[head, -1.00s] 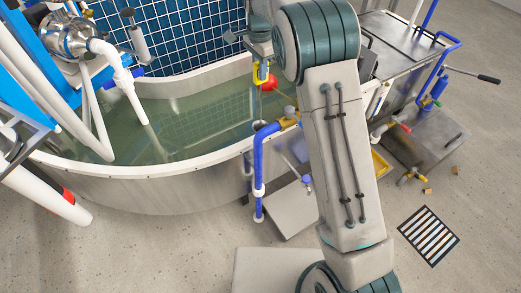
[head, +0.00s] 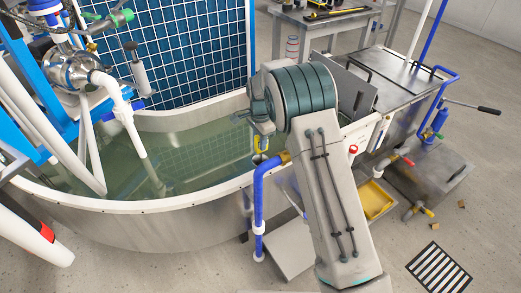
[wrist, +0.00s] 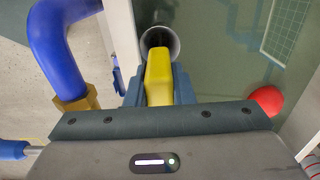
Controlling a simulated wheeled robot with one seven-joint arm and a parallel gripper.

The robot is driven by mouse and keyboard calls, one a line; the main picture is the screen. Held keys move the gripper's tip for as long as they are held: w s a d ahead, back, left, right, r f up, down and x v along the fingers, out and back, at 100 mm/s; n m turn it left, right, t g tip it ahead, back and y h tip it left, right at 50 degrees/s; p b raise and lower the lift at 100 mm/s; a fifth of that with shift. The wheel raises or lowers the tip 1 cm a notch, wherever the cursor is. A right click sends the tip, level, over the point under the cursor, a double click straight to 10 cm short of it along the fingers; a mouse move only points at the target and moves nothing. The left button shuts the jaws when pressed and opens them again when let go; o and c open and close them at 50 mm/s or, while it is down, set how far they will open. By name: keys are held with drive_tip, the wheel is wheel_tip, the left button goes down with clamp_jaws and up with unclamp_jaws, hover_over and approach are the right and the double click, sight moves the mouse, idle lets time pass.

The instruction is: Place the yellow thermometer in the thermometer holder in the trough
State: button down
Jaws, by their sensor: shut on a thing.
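My gripper (wrist: 158,90) is shut on the yellow thermometer (wrist: 158,75), with a blue-grey finger on each side of it. In the wrist view the thermometer overlaps the round metal mouth of the holder (wrist: 160,33), just inside the trough's pale rim (wrist: 122,35). Its lower end is hidden, so I cannot tell how deep it sits in the holder.
A blue pipe (wrist: 60,40) with a brass fitting (wrist: 76,102) stands close outside the rim. A red ball (wrist: 266,100) is at the right in the wrist view. White pipes (head: 128,110) reach into the water at the left. A steel cart (head: 400,75) stands at the right.

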sight(261, 159)
drive_tip(key=shift+f, duration=2.1)
drive_tip(key=c, duration=1.3)
unclamp_jaws()
drive_tip(key=shift+o, duration=0.2)
